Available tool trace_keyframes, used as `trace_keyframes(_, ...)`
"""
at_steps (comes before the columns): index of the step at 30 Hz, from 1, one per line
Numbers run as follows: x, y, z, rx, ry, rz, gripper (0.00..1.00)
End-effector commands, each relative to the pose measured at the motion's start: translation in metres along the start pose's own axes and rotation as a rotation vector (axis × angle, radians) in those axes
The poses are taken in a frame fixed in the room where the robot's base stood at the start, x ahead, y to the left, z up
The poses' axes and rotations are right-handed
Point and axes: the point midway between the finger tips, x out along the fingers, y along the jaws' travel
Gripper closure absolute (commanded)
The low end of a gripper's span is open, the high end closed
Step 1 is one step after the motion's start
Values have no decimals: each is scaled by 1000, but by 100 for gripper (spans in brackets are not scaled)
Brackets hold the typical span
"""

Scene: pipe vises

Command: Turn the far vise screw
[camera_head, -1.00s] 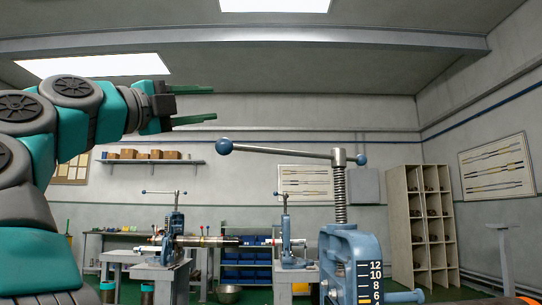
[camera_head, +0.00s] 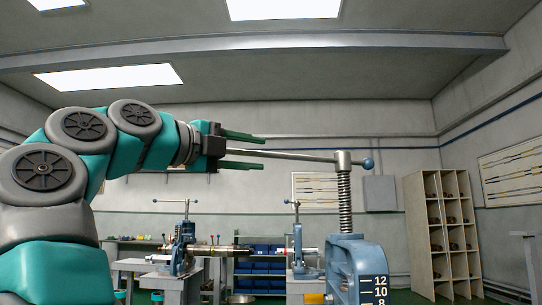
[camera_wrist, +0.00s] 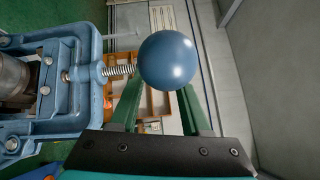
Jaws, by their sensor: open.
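The near blue vise (camera_head: 352,265) stands at the right in the head view, with an upright threaded screw (camera_head: 345,205) and a nearly level handle bar (camera_head: 300,155). A blue ball (camera_head: 368,164) caps the bar's right end. My gripper (camera_head: 263,152) is open, its green fingers pointing right and overlapping the bar's left part. The left ball is hidden there. In the wrist view a blue ball (camera_wrist: 167,60) covers the fingertips of my gripper (camera_wrist: 158,95); I cannot tell whether it sits between them. Two smaller vises, left (camera_head: 184,243) and right (camera_head: 298,243), stand farther back.
A pipe (camera_head: 222,249) lies between the two farther vises, on grey stands. Blue bins (camera_head: 268,268) fill a rack behind them. A tall shelf (camera_head: 440,215) stands at the right. A bowl (camera_head: 241,299) sits low in front.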

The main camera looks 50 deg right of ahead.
Motion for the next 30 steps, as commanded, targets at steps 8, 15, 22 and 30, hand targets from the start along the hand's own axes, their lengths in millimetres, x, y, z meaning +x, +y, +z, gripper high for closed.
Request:
trace_keyframes(8, 40, 0, 0, 0, 1, 0, 53)
trace_keyframes(15, 46, 0, 0, 0, 1, -1, 53)
trace_keyframes(22, 46, 0, 0, -1, 0, -1, 70)
trace_keyframes(30, 46, 0, 0, -1, 0, -1, 100)
